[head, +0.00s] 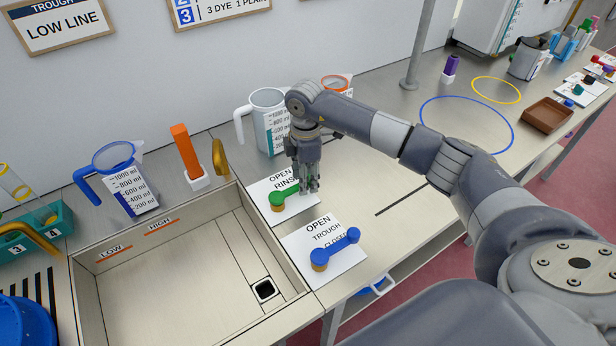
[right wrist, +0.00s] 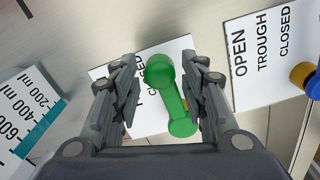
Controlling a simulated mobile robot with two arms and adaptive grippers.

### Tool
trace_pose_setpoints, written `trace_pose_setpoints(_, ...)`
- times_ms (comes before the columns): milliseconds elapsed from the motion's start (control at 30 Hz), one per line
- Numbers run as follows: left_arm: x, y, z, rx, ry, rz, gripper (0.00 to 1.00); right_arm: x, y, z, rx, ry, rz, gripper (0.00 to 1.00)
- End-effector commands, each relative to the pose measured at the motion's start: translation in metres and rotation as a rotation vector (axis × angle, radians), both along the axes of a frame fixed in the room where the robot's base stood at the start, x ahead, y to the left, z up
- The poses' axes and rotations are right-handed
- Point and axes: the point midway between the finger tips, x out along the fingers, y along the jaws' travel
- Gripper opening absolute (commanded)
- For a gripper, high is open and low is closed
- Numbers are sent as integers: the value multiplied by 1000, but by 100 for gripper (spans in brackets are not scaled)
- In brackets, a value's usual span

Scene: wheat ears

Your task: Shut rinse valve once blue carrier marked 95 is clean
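The green rinse valve handle (head: 279,199) lies on a white card marked OPEN and RINSE, right of the trough. My right gripper (head: 309,187) is low over the handle's right end. In the right wrist view the green handle (right wrist: 171,95) lies between the spread fingers of my right gripper (right wrist: 160,88), with a gap at each side. The handle covers part of the card's lettering, so its exact setting is hard to read. No blue carrier with a readable 95 shows. My left gripper is out of view.
The blue trough valve handle (head: 336,249) sits on its card nearer the front. The empty-looking trough (head: 160,290) is at left, with an orange-handled block (head: 186,150) and a measuring jug (head: 120,180) behind it. Another jug (head: 268,122) stands behind my gripper. Open bench lies to the right.

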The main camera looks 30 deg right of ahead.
Motion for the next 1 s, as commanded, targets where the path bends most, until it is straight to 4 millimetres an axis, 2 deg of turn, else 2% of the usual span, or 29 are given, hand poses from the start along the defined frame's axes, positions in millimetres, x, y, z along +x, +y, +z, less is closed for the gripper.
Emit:
trace_pose_setpoints(300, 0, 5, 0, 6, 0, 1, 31, -2, -3, -1, -7, 6, 1, 46)
trace_pose_setpoints(433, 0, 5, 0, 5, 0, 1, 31, -1, -3, 9, -6, 4, 2, 46)
trace_pose_setpoints(567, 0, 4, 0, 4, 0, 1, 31, -1, -2, 32, -6, 3, 2, 46)
trace_pose_setpoints(800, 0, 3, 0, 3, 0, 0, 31, 0, -1, 84, -7, 2, 3, 46)
trace_pose_setpoints(1000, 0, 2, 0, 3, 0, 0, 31, 0, 0, 111, -6, 4, 2, 46)
